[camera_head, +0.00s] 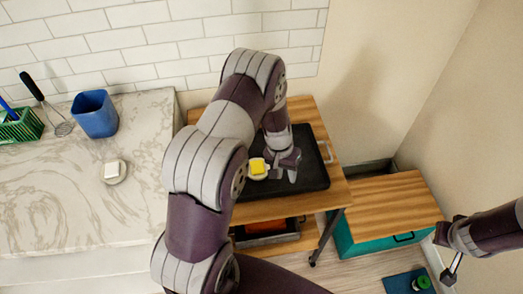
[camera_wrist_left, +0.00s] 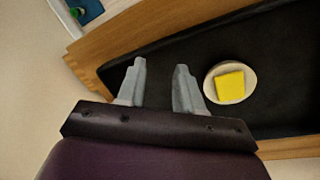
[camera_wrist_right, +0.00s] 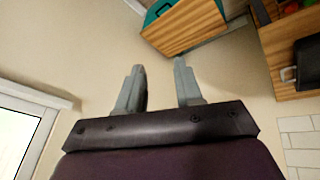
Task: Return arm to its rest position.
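My left arm reaches over the wooden table, and its gripper (camera_head: 284,168) is above the black tray (camera_head: 313,172). In the left wrist view the left gripper (camera_wrist_left: 160,82) has its fingers apart with nothing between them. A small round dish (camera_wrist_left: 209,88) with a yellow square block (camera_wrist_left: 230,87) lies on the tray beside the fingers. The yellow block also shows in the head view (camera_head: 257,166). My right gripper (camera_head: 450,270) is at the right edge of the head view. In the right wrist view the right gripper (camera_wrist_right: 158,85) is open and empty, facing the wall and a wooden-topped box.
A marble counter (camera_head: 60,190) at left holds a blue cup (camera_head: 95,114), a green basket (camera_head: 20,126), a whisk (camera_head: 50,105) and a dish with a white block (camera_head: 114,172). A wooden-topped teal box (camera_head: 390,208) stands right of the table. A blue mat (camera_head: 405,282) lies on the floor.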

